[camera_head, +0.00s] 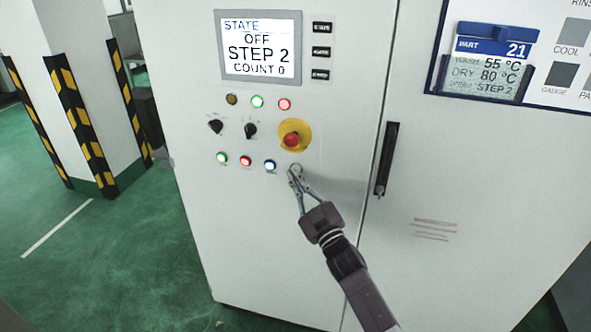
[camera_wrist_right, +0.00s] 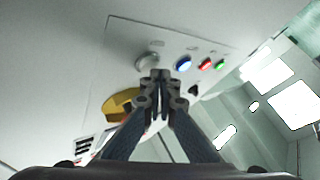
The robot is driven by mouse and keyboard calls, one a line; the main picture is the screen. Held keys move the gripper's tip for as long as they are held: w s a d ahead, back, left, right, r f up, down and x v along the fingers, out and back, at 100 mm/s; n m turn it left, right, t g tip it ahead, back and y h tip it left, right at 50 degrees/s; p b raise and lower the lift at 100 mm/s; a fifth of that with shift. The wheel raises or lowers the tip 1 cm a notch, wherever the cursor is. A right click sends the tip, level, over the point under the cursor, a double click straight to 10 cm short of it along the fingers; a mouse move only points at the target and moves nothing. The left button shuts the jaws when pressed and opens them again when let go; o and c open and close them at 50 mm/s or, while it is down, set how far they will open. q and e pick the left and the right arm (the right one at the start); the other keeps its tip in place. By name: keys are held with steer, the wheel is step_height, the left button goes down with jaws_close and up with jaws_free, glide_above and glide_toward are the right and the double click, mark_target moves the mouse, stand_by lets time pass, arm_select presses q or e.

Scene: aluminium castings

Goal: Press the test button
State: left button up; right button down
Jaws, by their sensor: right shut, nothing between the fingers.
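A grey-white push button (camera_head: 297,168) ends the lower button row at the right on the cabinet's panel. Its label is too small to read, so I cannot tell if it is the test button. My right gripper (camera_head: 296,178) is shut and empty, its tips at or just in front of this button. In the right wrist view the same pale button (camera_wrist_right: 149,62) shows just beyond the closed fingertips (camera_wrist_right: 158,78). I cannot tell whether they touch it. Left of it in the head view are blue (camera_head: 270,165), red (camera_head: 245,161) and green (camera_head: 222,158) buttons. My left gripper is not in view.
A red emergency stop (camera_head: 291,140) on a yellow disc sits just above the gripper. The display (camera_head: 258,47) reads OFF, STEP 2, COUNT 0. Two black knobs (camera_head: 250,130) lie to the left. A black door handle (camera_head: 387,160) stands to the right.

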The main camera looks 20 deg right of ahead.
steer(key=shift+s+a+r, duration=0.1)
steer(key=shift+s+a, duration=0.1)
steer(key=shift+s, duration=0.15)
steer(key=s+a+p, duration=0.1)
steer(key=s, duration=0.1)
steer(key=s+a+p, duration=0.1)
steer(key=s+a, duration=0.1)
stand_by(0.4)
steer(key=shift+d, duration=0.1)
stand_by(0.5)
